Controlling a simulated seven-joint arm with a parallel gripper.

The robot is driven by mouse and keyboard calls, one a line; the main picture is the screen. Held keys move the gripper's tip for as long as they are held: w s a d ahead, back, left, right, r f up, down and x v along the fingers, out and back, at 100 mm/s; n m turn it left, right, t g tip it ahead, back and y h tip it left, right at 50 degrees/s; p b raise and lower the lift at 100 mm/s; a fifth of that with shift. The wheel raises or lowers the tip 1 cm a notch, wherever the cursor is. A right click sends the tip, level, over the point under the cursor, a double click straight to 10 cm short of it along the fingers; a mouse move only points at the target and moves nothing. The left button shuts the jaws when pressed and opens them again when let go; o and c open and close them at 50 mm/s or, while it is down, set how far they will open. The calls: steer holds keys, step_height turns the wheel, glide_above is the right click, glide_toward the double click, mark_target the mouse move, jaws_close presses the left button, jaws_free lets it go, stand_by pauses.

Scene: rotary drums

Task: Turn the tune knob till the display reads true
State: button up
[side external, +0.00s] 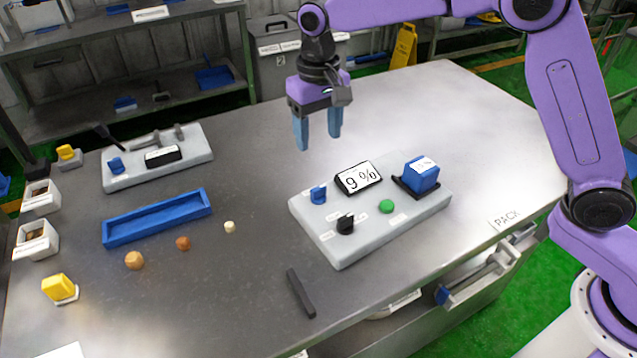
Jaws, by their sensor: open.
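A grey panel (333,252) lies on the table. Its tilted display (358,178) seems to read "9 %". A blue knob (318,194) stands at the panel's left and a black knob (345,224) nearer its front edge. Their small labels are too small to read, so I cannot tell which is the tune knob. A green button (387,206) and a blue block-like part on a black base (421,175) are on the right. My gripper (318,140) is open and empty, pointing down above and behind the blue knob, apart from the panel.
A second grey panel (190,163) with a blue knob, a display and a lever stands at the back left. A blue tray (157,218), several small balls and a dark bar (301,293) lie on the table. The table's back right is clear.

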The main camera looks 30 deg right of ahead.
mark_target(318, 188)
step_height(318, 188, down, 14)
steer(key=shift+r, duration=0.2)
stand_by(0.4)
steer(key=c, duration=1)
steer(key=shift+c, duration=0.2)
steer(key=shift+n, duration=0.3)
steer(key=n, duration=0.4)
steer(key=shift+n, duration=0.4)
steer(key=shift+r, duration=0.1)
steer(key=o, duration=1)
steer(key=shift+o, duration=0.2)
steer(key=shift+r, duration=0.1)
